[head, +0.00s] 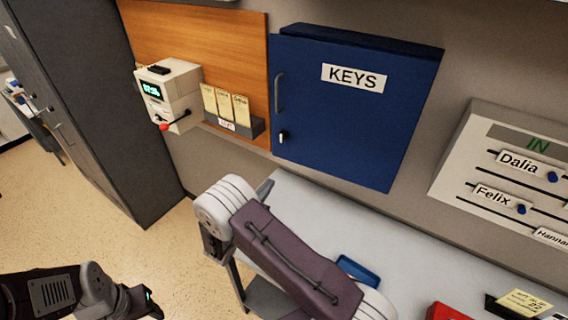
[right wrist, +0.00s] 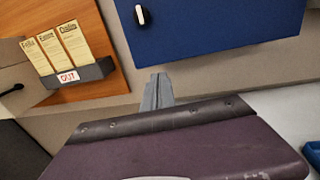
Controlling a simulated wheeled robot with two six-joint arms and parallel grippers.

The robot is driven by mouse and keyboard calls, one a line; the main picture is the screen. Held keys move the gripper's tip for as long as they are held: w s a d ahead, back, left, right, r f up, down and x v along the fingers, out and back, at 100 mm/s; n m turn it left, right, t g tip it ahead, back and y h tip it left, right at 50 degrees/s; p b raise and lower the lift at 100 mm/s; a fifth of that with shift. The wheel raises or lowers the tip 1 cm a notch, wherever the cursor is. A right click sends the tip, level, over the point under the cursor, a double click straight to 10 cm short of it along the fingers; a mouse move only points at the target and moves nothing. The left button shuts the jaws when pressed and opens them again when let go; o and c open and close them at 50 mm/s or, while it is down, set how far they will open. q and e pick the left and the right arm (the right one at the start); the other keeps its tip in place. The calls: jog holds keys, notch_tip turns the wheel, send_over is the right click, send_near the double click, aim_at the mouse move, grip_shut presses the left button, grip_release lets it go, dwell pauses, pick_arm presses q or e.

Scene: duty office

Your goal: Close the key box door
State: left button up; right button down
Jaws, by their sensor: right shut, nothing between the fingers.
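The blue key box (head: 352,110) hangs on the wall, with a KEYS label on its door. The door's handle (head: 279,92) and a lock knob (head: 283,137) are at its left edge.
A time clock (head: 170,92) and a card rack (head: 234,122) are on the wall left of the box. An IN board (head: 510,165) hangs to the right. A grey counter (head: 320,218) with a blue tray (head: 357,270) lies below. A dark cabinet (head: 95,90) stands at the left.

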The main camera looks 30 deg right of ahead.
aim_at(289, 157)
jog(key=p+x, duration=0.4)
jog(key=x, duration=0.8)
jog(key=shift+s, duration=0.1)
jog(key=shift+d, duration=0.1)
jog(key=b+x, duration=0.3)
jog(key=shift+w+d+f, duration=0.3)
jog(key=shift+f, duration=0.05)
jog(key=shift+w+d+r, duration=0.15)
jog(key=shift+w+r, duration=0.05)
jog(key=shift+r, duration=0.1)
jog(key=shift+s+r, duration=0.15)
jog(key=shift+r, duration=0.2)
